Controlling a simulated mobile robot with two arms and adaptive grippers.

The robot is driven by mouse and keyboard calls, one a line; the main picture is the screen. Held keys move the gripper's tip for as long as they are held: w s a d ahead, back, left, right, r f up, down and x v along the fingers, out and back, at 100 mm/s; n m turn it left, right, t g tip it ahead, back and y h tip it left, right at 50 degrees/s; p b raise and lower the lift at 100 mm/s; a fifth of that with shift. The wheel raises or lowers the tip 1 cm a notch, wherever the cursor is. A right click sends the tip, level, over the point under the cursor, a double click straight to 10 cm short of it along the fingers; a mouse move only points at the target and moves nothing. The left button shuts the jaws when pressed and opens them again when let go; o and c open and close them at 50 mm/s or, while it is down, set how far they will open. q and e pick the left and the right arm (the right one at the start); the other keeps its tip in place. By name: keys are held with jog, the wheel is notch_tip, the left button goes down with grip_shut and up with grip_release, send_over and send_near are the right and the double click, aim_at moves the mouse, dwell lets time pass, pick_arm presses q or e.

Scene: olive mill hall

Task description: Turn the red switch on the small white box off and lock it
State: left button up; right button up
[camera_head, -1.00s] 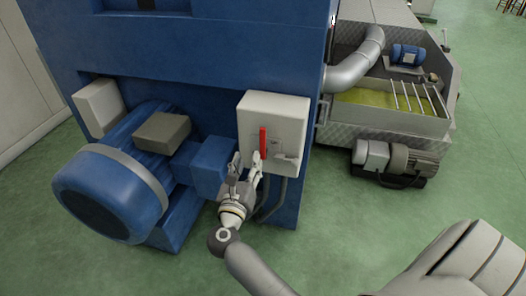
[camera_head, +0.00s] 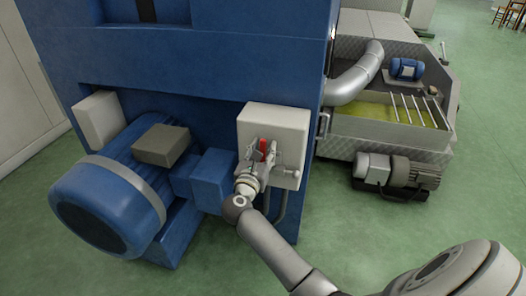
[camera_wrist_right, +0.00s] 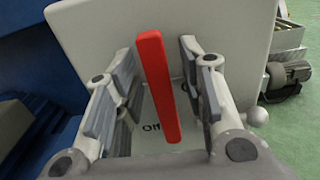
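The small white box (camera_head: 290,118) is mounted on the front of the blue machine. Its red switch handle (camera_head: 263,145) is mostly covered by my right gripper (camera_head: 259,160) in the head view. In the right wrist view the handle (camera_wrist_right: 158,88) is upright with a slight tilt, between the spread fingers of the gripper (camera_wrist_right: 160,60). Gaps show on both sides of the handle, so the fingers look open around it. The lettering "Off" (camera_wrist_right: 151,127) shows partly on the plate behind. A grey knob (camera_head: 291,172) sits at the box's lower right. My left gripper is out of view.
A big blue motor (camera_head: 105,205) and a second white box (camera_head: 98,118) stand to the left. Grey cables (camera_head: 281,203) hang below the switch box. A silver pipe (camera_head: 355,80) and a small pump (camera_head: 398,170) are to the right. Green floor there is open.

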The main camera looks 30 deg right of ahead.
grip_shut()
dwell(0.3)
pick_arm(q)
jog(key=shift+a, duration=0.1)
pick_arm(e)
jog(key=shift+d, duration=0.1)
